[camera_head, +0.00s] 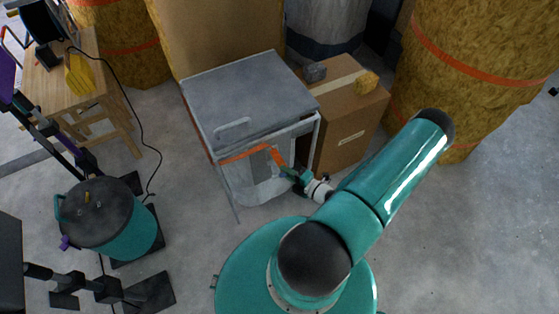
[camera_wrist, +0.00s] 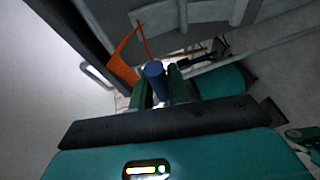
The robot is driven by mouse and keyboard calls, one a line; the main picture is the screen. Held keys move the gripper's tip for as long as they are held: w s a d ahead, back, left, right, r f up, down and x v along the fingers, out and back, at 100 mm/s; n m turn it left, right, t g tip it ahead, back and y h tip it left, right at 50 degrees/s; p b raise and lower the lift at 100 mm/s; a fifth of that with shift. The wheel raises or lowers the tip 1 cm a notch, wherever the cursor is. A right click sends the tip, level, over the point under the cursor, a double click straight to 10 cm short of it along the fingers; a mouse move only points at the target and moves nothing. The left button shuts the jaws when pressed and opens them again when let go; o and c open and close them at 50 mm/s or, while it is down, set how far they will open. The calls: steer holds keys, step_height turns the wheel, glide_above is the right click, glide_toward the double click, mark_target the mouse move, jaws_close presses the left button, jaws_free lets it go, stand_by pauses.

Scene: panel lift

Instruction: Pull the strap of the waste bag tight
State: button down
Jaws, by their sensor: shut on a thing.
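The waste bag (camera_head: 262,186) is pale and hangs inside an open-fronted metal frame under a grey lid (camera_head: 250,92). An orange strap (camera_head: 245,153) runs across its top front and bends down at the right to my gripper (camera_head: 290,175). In the wrist view, my gripper (camera_wrist: 160,92) is shut on a dark blue cylindrical piece (camera_wrist: 154,70). The orange strap (camera_wrist: 123,56) rises in a loop just beyond and left of it. Whether the blue piece is joined to the strap is hard to tell. In the head view, the fingertips are too small to make out clearly.
A cardboard box (camera_head: 347,120) with rock-like lumps on top stands right of the frame. Large yellow-brown rolls (camera_head: 480,60) stand behind. A teal lidded drum (camera_head: 105,220) and a wooden workbench (camera_head: 75,80) are at left. The floor at right is clear.

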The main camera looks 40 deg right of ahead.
steer(key=s, duration=0.2)
steer(key=s+a, duration=0.1)
steer(key=shift+s+a, duration=0.1)
steer(key=shift+s, duration=0.25)
steer(key=c, duration=1.3)
jaws_free()
steer(key=shift+c, duration=0.2)
steer(key=s+d+r, duration=0.1)
steer(key=s+r, duration=0.1)
steer(key=s, duration=1.1)
steer(key=shift+s+d+r, duration=0.2)
steer(key=shift+d+r, duration=0.05)
steer(key=shift+d, duration=0.05)
